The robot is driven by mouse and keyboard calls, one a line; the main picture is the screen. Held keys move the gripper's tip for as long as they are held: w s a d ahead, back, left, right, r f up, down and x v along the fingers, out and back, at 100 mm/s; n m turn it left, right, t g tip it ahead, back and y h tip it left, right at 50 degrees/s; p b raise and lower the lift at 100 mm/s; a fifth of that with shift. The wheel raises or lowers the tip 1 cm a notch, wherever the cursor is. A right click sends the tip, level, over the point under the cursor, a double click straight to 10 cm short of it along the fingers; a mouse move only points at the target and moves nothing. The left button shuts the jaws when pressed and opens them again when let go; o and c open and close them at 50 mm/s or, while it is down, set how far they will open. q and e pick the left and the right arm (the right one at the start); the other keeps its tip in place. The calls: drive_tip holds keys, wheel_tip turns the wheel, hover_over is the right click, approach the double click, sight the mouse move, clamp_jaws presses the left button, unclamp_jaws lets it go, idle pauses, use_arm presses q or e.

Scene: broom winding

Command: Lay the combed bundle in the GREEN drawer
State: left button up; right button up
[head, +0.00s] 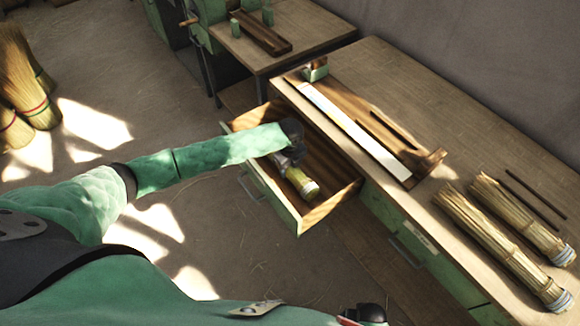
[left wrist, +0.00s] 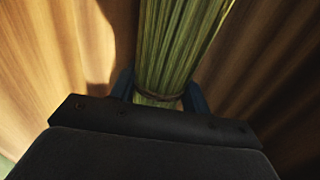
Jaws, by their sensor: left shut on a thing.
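An open green drawer (head: 266,196) with a wooden inside is pulled out from the bench. My left gripper (head: 287,160) reaches into it from the left and is shut on a straw bundle (head: 302,182) with a pale banded end. In the left wrist view the bundle (left wrist: 175,50) runs away between the blue fingers (left wrist: 158,98), with wood on both sides. I cannot tell whether the bundle touches the drawer floor. At the bottom edge of the head view there is a dark end of mine that I cannot make out as open or shut.
Two straw bundles (head: 490,240) (head: 525,215) and two dark rods (head: 535,192) lie on the bench top at the right. A wooden tray with a white strip (head: 350,130) lies behind the drawer. Tied brooms (head: 25,80) stand at the far left. The floor left of the drawer is clear.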

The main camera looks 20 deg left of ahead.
idle(0.4)
use_arm(q)
drive_tip(key=o, duration=1.1)
drive_tip(key=shift+c, duration=0.2)
drive_tip(key=shift+r, duration=0.2)
wheel_tip(320, 180, up, 7)
drive_tip(key=shift+r+b, duration=0.15)
drive_tip(key=shift+b, duration=0.9)
use_arm(e)
wheel_tip(320, 180, up, 8)
drive_tip(key=w+a, duration=0.1)
drive_tip(key=w, duration=0.1)
drive_tip(key=shift+a+f, duration=0.15)
drive_tip(key=shift+f, duration=0.1)
